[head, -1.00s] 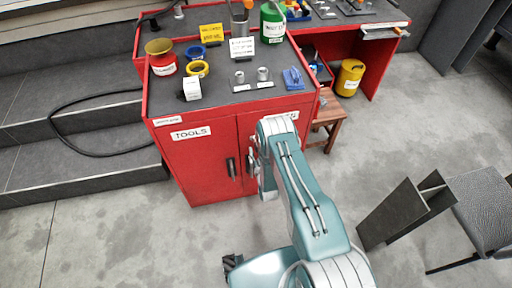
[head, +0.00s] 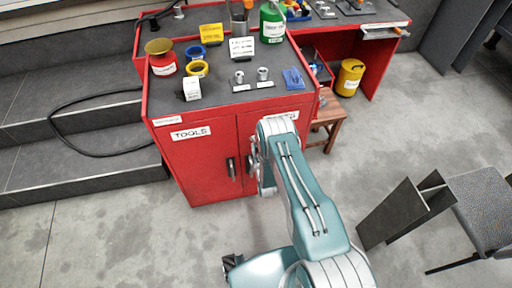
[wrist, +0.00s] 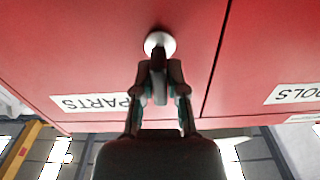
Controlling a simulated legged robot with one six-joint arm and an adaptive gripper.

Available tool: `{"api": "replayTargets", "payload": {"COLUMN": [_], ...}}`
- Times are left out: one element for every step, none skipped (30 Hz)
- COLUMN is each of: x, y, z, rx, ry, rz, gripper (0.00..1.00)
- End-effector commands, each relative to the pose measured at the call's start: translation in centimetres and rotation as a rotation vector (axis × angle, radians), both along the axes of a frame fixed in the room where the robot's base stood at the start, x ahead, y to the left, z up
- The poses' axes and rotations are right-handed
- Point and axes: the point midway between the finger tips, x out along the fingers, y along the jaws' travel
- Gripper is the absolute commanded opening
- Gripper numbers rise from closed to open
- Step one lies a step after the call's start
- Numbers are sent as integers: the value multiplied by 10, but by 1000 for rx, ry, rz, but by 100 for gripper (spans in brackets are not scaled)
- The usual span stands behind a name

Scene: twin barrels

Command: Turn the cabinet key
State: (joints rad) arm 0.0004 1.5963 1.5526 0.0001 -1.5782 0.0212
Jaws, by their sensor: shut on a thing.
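The red cabinet (head: 205,165) stands ahead with a left door labelled TOOLS and a right door labelled PARTS. In the wrist view, a round pale lock plate (wrist: 160,42) sits on the red PARTS door (wrist: 110,50). My gripper (wrist: 159,68) points at this plate, its fingers shut together on a small dark piece, the key (wrist: 158,56), at the plate's middle. The key is mostly hidden by the fingers, so its angle cannot be told. In the head view my arm covers the lock, and my gripper (head: 255,165) shows only in part at the door.
Cans, tape rolls and small parts stand on the cabinet top. A wooden stool (head: 328,118) is right of the cabinet, and a grey chair (head: 485,205) is farther right.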

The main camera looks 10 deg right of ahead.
Motion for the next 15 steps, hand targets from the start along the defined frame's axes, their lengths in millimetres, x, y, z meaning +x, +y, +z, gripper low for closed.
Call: {"api": "replayTargets", "payload": {"x": [1, 1, 1, 1, 1, 1, 1, 1, 1, 1, 1, 1, 1, 1, 1], "y": [0, 0, 0, 0, 0, 0, 0, 0, -1, -1, -1, -1, -1, -1, -1], "z": [0, 0, 0, 0, 0, 0, 0, 0, 0, 0, 0, 0, 0, 0, 0], "rx": [13, 24, 40, 55, 71, 96, 116, 137, 168, 193, 219, 255, 283, 311, 349], "ry": [-1, -1, -1, -1, -1, -1, -1, -1, -1, -1, -1, -1, -1, -1, -1], "rz": [1, 1, 1, 1, 1, 1, 1, 1, 1, 1, 1, 1, 1, 1, 0], "gripper": [0, 0, 0, 0, 0, 0, 0, 0, 0, 0, 0, 0, 0, 0, 0]}}
